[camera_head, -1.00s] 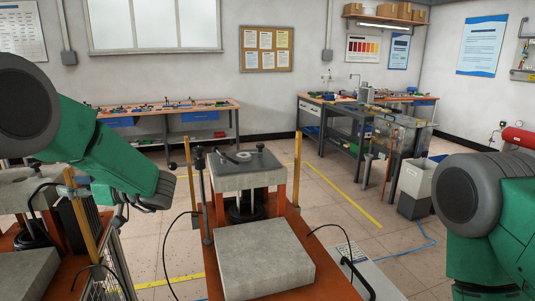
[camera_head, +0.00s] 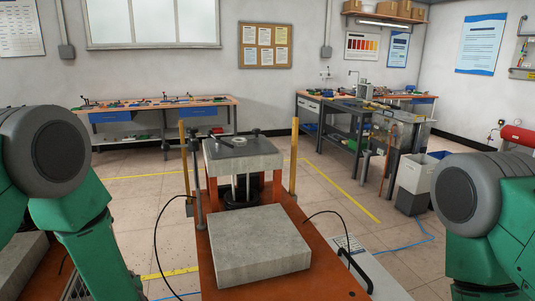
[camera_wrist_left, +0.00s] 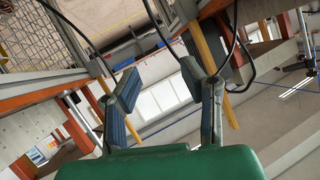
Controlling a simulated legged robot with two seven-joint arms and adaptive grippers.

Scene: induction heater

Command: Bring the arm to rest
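My left arm (camera_head: 75,200) hangs at the left side of the head view in green and dark grey, with its hand below the picture edge. In the left wrist view my left gripper (camera_wrist_left: 160,80) has its two grey-blue fingers spread apart, with nothing between them. My right arm (camera_head: 490,215) is at the right edge of the head view, and its gripper is out of sight. The induction heater (camera_head: 240,155) stands on an orange table, clear of both arms in the head view.
The orange table (camera_head: 330,285) holds a grey block (camera_head: 258,245) in front of the heater and has two yellow posts (camera_head: 293,160). A second block (camera_head: 22,262) lies behind my left arm. Workbenches (camera_head: 165,103) line the back wall. A grey bin (camera_head: 412,185) stands right.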

